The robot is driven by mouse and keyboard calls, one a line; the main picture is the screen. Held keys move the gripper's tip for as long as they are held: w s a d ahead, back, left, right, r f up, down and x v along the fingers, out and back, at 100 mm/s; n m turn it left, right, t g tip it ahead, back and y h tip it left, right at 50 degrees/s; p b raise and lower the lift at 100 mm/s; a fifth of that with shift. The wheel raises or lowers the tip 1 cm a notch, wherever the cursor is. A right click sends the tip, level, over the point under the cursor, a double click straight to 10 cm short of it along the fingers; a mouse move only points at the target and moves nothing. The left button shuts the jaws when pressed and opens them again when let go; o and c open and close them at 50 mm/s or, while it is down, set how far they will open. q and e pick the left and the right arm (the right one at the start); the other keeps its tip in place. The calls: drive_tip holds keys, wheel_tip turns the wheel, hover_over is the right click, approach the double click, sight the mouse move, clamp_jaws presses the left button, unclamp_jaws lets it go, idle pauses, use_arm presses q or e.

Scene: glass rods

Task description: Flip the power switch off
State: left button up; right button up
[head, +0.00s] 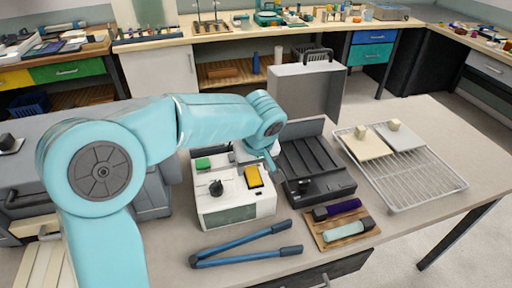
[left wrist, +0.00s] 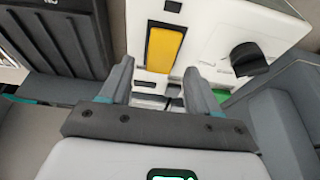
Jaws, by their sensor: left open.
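A white device (head: 235,208) stands on the table in the head view. On its top are a yellow rectangular part (head: 254,177), a black knob (head: 216,188) and a green part (head: 203,163). A small dark rectangle (head: 258,194) sits near the yellow part; I cannot tell which part is the power switch. My left gripper (head: 262,158) is above the device's rear right side. In the left wrist view its open fingers (left wrist: 158,88) point toward the yellow part (left wrist: 164,48), with nothing gripped. The knob (left wrist: 244,58) is to the right there. My right gripper is not in view.
A dark ribbed tray (head: 318,168) stands close right of the device, with a wire rack (head: 410,185) beyond it. An open grey case (head: 305,90) stands behind.

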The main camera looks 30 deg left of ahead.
use_arm(q)
drive_tip(key=v, duration=1.4)
drive_tip(key=shift+r+p, duration=0.25)
drive_tip(key=shift+p, duration=0.15)
drive_tip(key=shift+s, duration=0.1)
